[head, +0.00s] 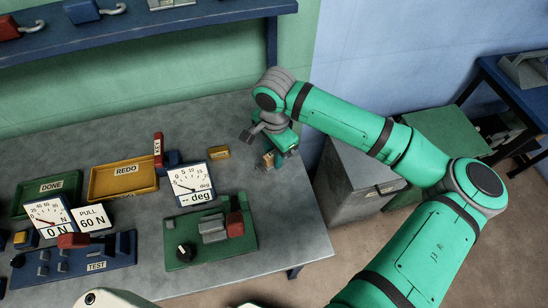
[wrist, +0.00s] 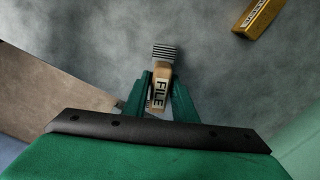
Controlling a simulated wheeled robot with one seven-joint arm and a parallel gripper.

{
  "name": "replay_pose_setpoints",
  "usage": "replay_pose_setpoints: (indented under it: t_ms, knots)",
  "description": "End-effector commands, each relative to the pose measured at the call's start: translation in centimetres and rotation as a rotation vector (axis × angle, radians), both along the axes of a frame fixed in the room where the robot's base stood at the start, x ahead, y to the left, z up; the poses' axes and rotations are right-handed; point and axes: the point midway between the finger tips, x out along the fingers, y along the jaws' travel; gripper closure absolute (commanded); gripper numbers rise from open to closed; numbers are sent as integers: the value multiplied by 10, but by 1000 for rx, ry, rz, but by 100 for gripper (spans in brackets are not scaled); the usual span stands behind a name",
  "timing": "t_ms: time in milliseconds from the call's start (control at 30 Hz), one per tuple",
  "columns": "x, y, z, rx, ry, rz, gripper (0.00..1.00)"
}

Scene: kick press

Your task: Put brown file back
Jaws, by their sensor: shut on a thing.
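The brown file (wrist: 161,90) is a small tan block labelled FILE with a dark ridged end. My gripper (wrist: 160,92) is shut on it, with one green finger on each side in the wrist view. In the head view my gripper (head: 268,158) points down over the right end of the grey bench, and the file (head: 267,160) shows as a small tan patch between the fingers. I cannot tell whether the file touches the bench top or hangs just above it.
A small yellow block (head: 218,152) lies left of my gripper. A dial gauge (head: 190,184), green fixture (head: 210,232), REDO tray (head: 123,182), DONE tray (head: 50,193) and TEST panel (head: 75,258) stand on the bench (head: 290,225). A blue shelf (head: 150,30) overhangs the back.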

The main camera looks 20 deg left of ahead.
Motion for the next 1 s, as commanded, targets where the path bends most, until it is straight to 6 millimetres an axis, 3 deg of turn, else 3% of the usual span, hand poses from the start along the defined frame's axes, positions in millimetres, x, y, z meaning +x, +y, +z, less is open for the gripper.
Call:
replay_pose_setpoints:
  t_ms: [133, 933, 967, 1000]
  knots:
    - [0, 0, -16, 0, 0, 0, 100]
    - [0, 0, -33, -1, 3, 0, 100]
    - [0, 0, -33, 0, 4, -1, 73]
    - [0, 0, -33, 1, 3, -1, 63]
